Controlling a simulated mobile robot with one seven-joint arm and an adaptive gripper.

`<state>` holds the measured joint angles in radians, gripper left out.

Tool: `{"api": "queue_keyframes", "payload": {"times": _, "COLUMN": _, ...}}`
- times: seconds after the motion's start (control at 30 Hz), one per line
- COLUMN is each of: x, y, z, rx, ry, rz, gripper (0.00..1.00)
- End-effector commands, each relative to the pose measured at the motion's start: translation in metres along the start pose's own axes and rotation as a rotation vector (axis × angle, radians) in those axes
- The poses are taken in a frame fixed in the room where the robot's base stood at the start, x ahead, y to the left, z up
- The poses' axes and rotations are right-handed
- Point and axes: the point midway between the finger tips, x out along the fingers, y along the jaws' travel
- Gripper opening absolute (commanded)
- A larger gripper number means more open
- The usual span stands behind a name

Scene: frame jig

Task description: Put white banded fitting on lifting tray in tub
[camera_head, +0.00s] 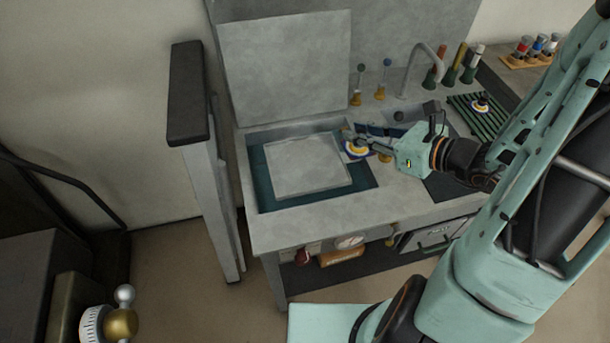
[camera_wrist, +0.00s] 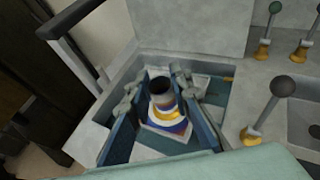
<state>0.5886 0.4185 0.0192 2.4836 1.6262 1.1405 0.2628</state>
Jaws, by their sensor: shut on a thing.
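The white banded fitting (camera_head: 356,151) has white, yellow and blue bands. It is at the right end of the tub (camera_head: 247,180), just right of the pale grey lifting tray (camera_head: 305,166). My gripper (camera_head: 352,142) reaches in from the right and is shut on the fitting. In the wrist view the fitting (camera_wrist: 163,104) is upright between the two fingers, with a dark open top. A pale surface and teal tub floor show below it. I cannot tell whether it touches anything beneath. The tray looks flat and empty in the head view.
Upright valves with coloured knobs (camera_head: 360,85) and a curved tap (camera_head: 425,62) stand behind the tub. A green slatted rack (camera_head: 480,118) at right holds a similar dark-topped piece. A grey post (camera_head: 188,110) stands left of the bench. A gauge (camera_head: 350,241) is on the front.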

Motion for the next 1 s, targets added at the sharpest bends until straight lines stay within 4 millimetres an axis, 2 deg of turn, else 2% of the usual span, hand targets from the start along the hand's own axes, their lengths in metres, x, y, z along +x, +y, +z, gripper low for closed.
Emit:
{"api": "queue_keyframes", "payload": {"times": 0.03, "x": 0.004, "y": 0.004, "z": -0.013, "rx": 0.001, "ry": -0.001, "rz": -0.007, "gripper": 0.00}}
{"api": "queue_keyframes", "payload": {"times": 0.1, "x": 0.005, "y": 0.007, "z": -0.017, "rx": 0.004, "ry": -0.003, "rz": -0.018, "gripper": 0.00}}
{"api": "queue_keyframes", "payload": {"times": 0.27, "x": 0.007, "y": 0.013, "z": -0.021, "rx": 0.008, "ry": -0.005, "rz": -0.030, "gripper": 0.00}}
{"api": "queue_keyframes", "payload": {"times": 0.37, "x": 0.018, "y": 0.015, "z": -0.021, "rx": 0.010, "ry": -0.006, "rz": -0.029, "gripper": 0.00}}
{"api": "queue_keyframes", "payload": {"times": 0.7, "x": 0.106, "y": 0.028, "z": -0.024, "rx": 0.011, "ry": -0.004, "rz": -0.024, "gripper": 0.00}}
{"api": "queue_keyframes", "payload": {"times": 1.0, "x": 0.155, "y": 0.030, "z": -0.051, "rx": 0.011, "ry": -0.005, "rz": -0.030, "gripper": 0.00}}
